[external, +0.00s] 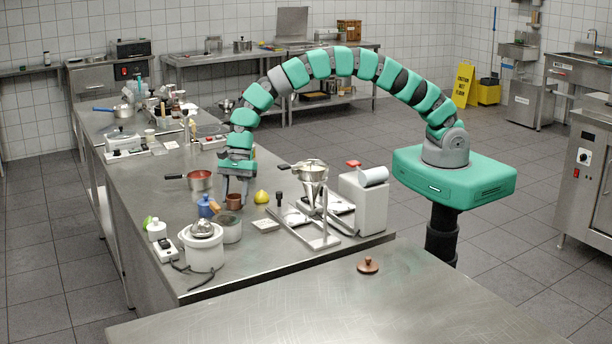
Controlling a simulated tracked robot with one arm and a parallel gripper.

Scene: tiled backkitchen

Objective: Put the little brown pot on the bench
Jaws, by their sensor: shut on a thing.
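The little brown pot (234,203) is at the fingertips of my gripper (235,194), above or on the steel bench (305,262). I cannot tell whether its base touches the steel. My gripper points down and is shut on the pot, its fingers partly hiding it.
Close around the pot are a copper saucepan (200,181), a blue jug (207,207), a grey pot (229,230), a yellow lemon (262,197) and a white cooker (202,250). A metal funnel stand (313,190) and white machine (364,203) stand to the right.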

